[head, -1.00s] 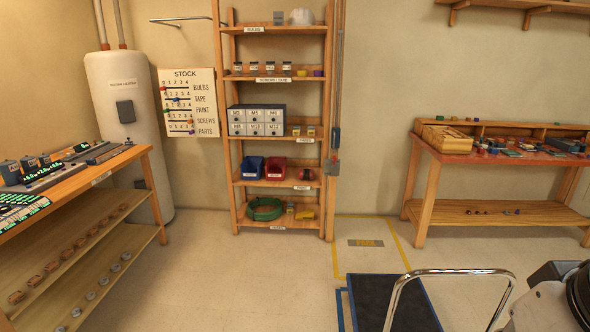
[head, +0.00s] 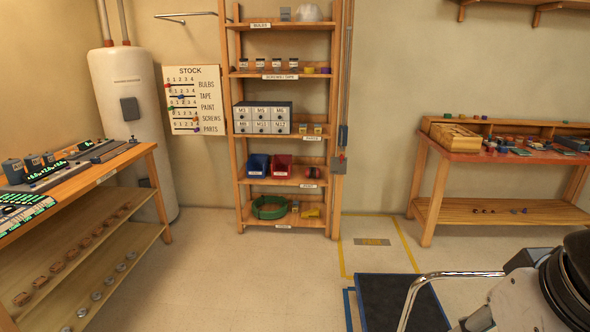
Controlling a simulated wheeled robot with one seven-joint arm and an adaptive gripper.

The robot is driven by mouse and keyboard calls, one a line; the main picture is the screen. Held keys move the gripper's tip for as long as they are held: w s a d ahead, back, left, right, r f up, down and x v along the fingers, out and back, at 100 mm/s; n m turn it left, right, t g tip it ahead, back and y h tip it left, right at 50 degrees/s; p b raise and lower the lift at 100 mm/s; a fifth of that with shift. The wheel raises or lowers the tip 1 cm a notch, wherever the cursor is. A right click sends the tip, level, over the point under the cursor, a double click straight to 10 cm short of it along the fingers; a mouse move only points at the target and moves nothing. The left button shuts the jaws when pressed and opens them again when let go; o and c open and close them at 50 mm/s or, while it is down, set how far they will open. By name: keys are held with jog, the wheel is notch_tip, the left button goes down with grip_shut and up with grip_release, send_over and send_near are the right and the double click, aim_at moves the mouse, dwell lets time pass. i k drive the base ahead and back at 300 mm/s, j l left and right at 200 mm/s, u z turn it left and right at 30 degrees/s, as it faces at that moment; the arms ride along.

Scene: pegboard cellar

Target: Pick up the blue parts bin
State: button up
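The blue parts bin (head: 258,164) stands on the second shelf from the bottom of the wooden shelf unit (head: 239,188) at the back wall. It is at the left end of that shelf, just left of a red bin (head: 282,165). A white label is on its front. My gripper is not in view; only part of my arm shows at the lower right, far from the bin.
A workbench (head: 120,160) stands at the left, and a red-topped bench (head: 470,156) at the right. A cart with a dark deck (head: 395,300) and chrome handle (head: 440,275) stands at the lower right. The floor (head: 235,270) before the shelves is clear.

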aim_at(257, 165)
jog(key=i+j+u, duration=0.55)
jog(key=i+u, duration=0.55)
jog(key=i, duration=0.2)
jog(key=i+j, duration=0.1)
jog(key=i, duration=0.6)
jog(key=i+j, duration=0.1)
jog(key=i, duration=0.6)
jog(key=i+z, duration=0.1)
jog(key=i, duration=0.65)
jog(key=i+j+z, duration=0.2)
jog(key=i+z, duration=0.15)
jog(key=i, duration=0.15)
jog(key=i+j+z, duration=0.75)
jog(key=i+j, duration=0.1)
jog(key=i, duration=0.1)
